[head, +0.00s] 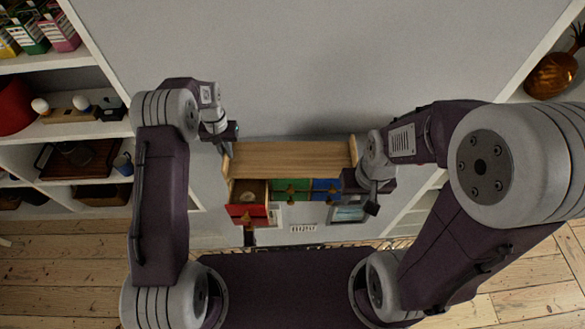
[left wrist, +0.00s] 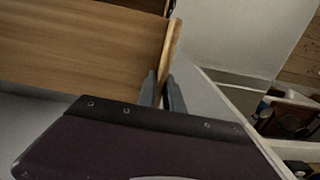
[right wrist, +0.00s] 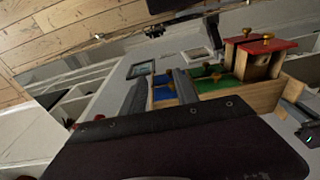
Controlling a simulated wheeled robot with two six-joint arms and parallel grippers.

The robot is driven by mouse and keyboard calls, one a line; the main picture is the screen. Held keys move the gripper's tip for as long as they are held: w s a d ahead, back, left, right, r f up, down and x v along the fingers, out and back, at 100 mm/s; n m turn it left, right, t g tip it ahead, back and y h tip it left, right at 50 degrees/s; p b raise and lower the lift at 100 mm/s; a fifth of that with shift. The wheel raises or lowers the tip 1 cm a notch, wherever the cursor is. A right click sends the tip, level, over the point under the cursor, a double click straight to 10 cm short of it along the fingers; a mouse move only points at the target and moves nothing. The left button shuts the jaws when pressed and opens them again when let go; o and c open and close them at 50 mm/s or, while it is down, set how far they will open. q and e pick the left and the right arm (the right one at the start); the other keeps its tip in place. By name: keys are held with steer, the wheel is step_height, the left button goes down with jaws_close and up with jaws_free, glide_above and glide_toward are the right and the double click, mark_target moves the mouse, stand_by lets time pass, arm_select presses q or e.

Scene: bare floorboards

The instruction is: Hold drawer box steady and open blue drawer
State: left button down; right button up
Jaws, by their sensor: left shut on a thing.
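The drawer box (head: 290,157) has a light wooden top and red, green and blue drawer fronts. A red drawer (head: 247,211) is pulled out at its left. The blue drawer front (head: 327,185) is at the right end; it also shows in the right wrist view (right wrist: 163,90). My left gripper (head: 226,146) is at the box's left side; in the left wrist view its fingers (left wrist: 163,98) are shut on the upright side panel (left wrist: 172,52). My right gripper (head: 364,200) is open beside the blue front; its fingers (right wrist: 160,95) are apart, with nothing visibly gripped.
A white shelf unit (head: 60,130) with several objects stands at the left. Another shelf with an orange pumpkin-like item (head: 551,74) is at the right. A plain grey wall panel (head: 300,60) lies behind the box. Bare floorboards (head: 60,270) show below.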

steer(key=shift+o, duration=1.2)
steer(key=shift+s, duration=0.1)
steer(key=m+h, duration=0.1)
steer(key=h, duration=0.1)
glide_above(332, 189)
steer(key=f, duration=0.2)
steer(key=shift+n+g, duration=0.3)
steer(key=shift+g, duration=0.4)
step_height(332, 189, down, 14)
steer(key=shift+f, duration=0.25)
jaws_close()
